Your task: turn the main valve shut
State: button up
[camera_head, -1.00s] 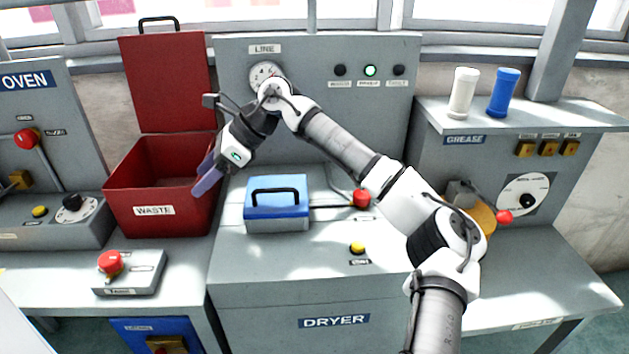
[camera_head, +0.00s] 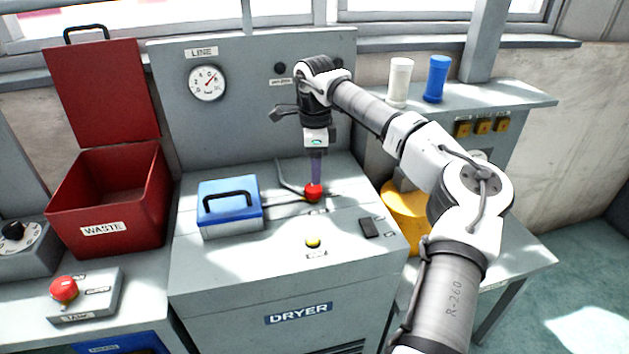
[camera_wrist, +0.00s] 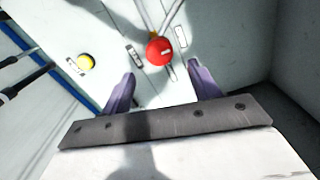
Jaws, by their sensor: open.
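A red ball knob (camera_head: 313,192) sits on the top of the dryer, at the end of a thin bar; I cannot read a label naming it as the main valve. It also shows in the wrist view (camera_wrist: 159,51), just beyond my fingertips and roughly between their lines. My gripper (camera_head: 316,178) points down over the knob, its purple fingers (camera_wrist: 162,80) apart and empty. In the head view the fingertips hide part of the knob's top; I cannot tell whether they touch it.
A blue-lidded box (camera_head: 230,208) stands left of the knob. A yellow button (camera_head: 313,242) and a dark switch (camera_head: 371,228) lie in front. A gauge panel (camera_head: 250,110) rises behind. The red waste bin (camera_head: 110,200) stands further left, a yellow part (camera_head: 402,212) to the right.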

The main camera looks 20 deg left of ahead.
aim_at(314, 187)
notch_tip(314, 187, down, 6)
jog(key=shift+r+p, duration=0.1)
jog(key=shift+p, duration=0.35)
jog(key=shift+c, duration=0.4)
jog(key=c, duration=0.9)
